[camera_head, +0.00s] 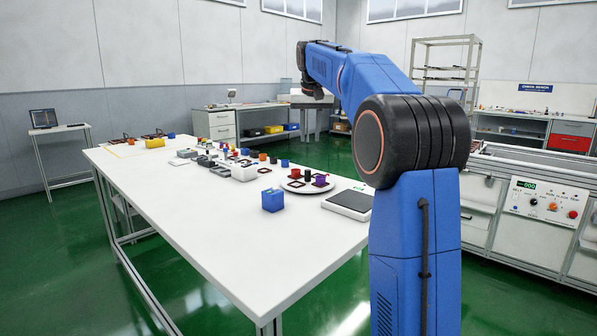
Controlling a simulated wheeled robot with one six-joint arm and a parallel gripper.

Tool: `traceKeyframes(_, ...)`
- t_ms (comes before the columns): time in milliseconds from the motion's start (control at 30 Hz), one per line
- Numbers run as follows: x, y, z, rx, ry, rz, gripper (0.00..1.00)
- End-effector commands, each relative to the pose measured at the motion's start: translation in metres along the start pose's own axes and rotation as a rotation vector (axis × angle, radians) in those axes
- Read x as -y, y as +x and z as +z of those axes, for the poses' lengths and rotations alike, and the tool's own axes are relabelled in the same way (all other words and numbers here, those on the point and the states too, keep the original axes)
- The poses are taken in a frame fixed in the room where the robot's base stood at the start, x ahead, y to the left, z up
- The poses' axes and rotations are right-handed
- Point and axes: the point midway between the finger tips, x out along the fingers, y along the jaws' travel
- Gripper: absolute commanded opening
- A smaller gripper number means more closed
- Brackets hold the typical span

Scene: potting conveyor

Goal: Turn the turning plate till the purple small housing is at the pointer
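The turning plate (290,188) is a white disc on the long white table, right of the blue box. Several small parts stand on it. The purple small housing (320,180) is at its right side, with a red one (295,173) at the left and a black one (308,174) between and behind. Dark square frames lie around or under some of them; I cannot tell which. I cannot make out the pointer. My gripper (314,91) is at the end of my raised arm, high above and well apart from the plate. Its fingers are too small to read.
A blue box (272,200) stands close left of the plate. A flat grey-topped device (350,201) lies right of it. Several small parts and trays crowd the table behind. The table's front (255,265) is clear. A control panel (542,201) is at the right.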

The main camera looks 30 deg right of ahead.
Motion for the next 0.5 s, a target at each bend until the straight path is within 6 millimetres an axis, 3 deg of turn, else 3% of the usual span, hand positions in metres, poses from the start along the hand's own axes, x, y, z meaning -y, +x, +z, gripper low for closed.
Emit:
traceKeyframes(267, -0.001, 0.019, -0.004, 0.001, 0.004, 0.002, 0.28)
traceKeyframes(500, -0.001, 0.06, -0.003, 0.002, 0.004, 0.002, 0.28)
